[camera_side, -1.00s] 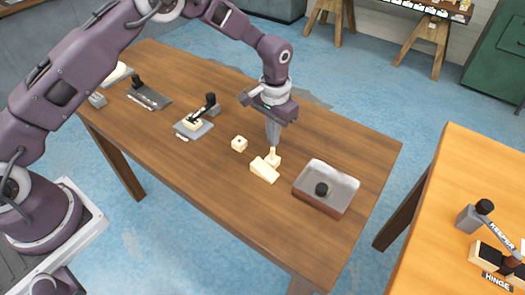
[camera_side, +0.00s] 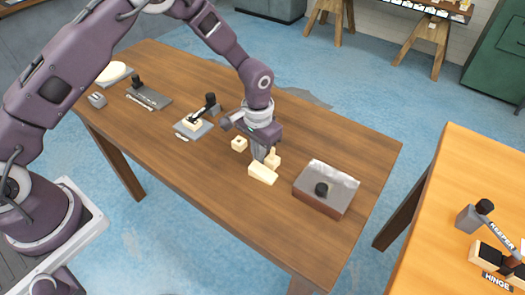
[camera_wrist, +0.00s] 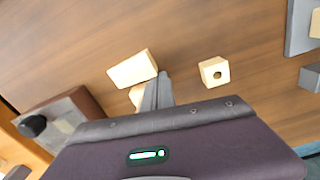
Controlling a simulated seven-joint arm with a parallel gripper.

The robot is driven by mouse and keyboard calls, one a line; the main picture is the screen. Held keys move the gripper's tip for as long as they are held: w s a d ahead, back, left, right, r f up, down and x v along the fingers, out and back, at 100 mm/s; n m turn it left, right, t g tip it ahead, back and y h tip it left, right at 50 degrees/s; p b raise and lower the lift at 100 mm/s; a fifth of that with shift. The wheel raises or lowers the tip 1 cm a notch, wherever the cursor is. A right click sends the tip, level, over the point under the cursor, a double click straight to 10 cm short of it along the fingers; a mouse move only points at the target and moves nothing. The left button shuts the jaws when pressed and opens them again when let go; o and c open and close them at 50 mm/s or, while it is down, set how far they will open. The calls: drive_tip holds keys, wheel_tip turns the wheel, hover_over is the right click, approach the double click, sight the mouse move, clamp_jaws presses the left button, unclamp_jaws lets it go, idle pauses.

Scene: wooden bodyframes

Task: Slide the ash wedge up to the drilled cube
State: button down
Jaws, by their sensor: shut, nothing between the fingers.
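The ash wedge (camera_side: 262,173) is a pale, long block lying on the wooden table. It also shows in the wrist view (camera_wrist: 133,69). The drilled cube (camera_side: 239,144) is a small pale cube with a dark hole, apart from the wedge and to its upper left in the side view. It is to the right in the wrist view (camera_wrist: 210,73). My gripper (camera_side: 260,157) is shut and empty, its fingertips low beside the wedge's far edge. In the wrist view the fingertips (camera_wrist: 162,75) are just right of the wedge; contact cannot be told.
A pale block with an upright peg (camera_side: 273,159) stands close behind the wedge, right of my fingers. A grey-topped brown box with a black knob (camera_side: 328,188) is to the right. A grey plate with a fixture (camera_side: 193,129) is to the left. The table's near side is clear.

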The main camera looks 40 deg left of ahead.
drive_tip(key=w, duration=0.4)
drive_tip(key=shift+w+d, duration=0.1)
drive_tip(key=shift+d, duration=0.2)
wheel_tip(320, 180, up, 10)
drive_tip(key=m+t+y, duration=0.1)
drive_tip(key=m+t, duration=0.1)
drive_tip(key=m, duration=1.6)
hover_over(258, 184)
drive_tip(key=s+d+m, duration=0.1)
drive_tip(key=s+m, duration=0.6)
drive_tip(key=m, duration=0.7)
drive_tip(key=shift+t, duration=0.4)
drive_tip(key=x, duration=0.9)
drive_tip(key=shift+s+d+f, duration=0.15)
drive_tip(key=shift+d+f, duration=0.2)
drive_tip(key=w, duration=0.2)
drive_tip(key=shift+w+a+f+h, duration=0.1)
drive_tip(key=shift+w+a+h, duration=0.15)
drive_tip(key=shift+w+h, duration=0.1)
drive_tip(key=shift+w+a, duration=0.1)
drive_tip(key=shift+w, duration=0.6)
